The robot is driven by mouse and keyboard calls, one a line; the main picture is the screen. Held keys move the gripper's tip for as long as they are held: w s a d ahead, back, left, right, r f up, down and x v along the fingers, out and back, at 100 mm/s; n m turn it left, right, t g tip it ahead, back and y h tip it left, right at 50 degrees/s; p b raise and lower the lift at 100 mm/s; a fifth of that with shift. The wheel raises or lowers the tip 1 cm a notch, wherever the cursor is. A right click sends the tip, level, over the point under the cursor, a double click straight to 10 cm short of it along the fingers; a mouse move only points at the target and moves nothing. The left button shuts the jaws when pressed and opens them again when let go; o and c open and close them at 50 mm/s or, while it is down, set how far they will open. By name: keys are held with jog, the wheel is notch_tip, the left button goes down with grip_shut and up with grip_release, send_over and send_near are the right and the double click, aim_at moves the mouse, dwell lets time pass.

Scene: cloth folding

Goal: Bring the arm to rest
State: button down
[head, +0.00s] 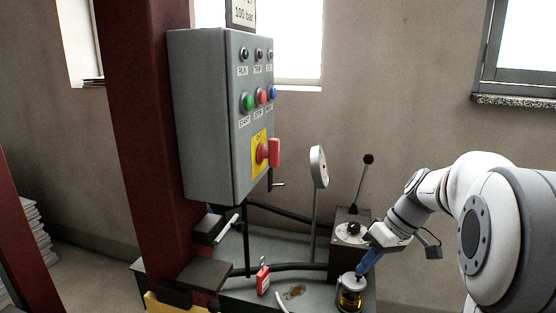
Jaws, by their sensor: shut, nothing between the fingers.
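My arm (430,193) is white and comes in from the right edge, bent down toward the bench. My gripper (361,273) has blue fingers, which are shut with nothing between them.
A grey control box (208,120) with coloured buttons and a red switch hangs by a dark red post (150,150). A lever (364,180) stands behind my gripper. A red padlock-like object (263,281) and a brown patch (294,292) are on the grey bench (235,290).

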jog(key=s+a+r+m+t+h+p, duration=0.1)
jog(key=s+a+r+m+h+p, duration=0.1)
jog(key=s+r+p, duration=0.4)
jog(key=s+a+r+m+t+h+p, duration=0.1)
jog(key=s+a+r+m+h+p, duration=0.1)
jog(key=s+p, duration=0.5)
jog(key=s+r+m+h, duration=0.1)
jog(key=s+r+m, duration=0.1)
jog(key=s, duration=0.3)
jog(key=shift+s+a+r+h, duration=0.15)
jog(key=shift+a+r+h, duration=0.2)
jog(key=shift+r, duration=0.55)
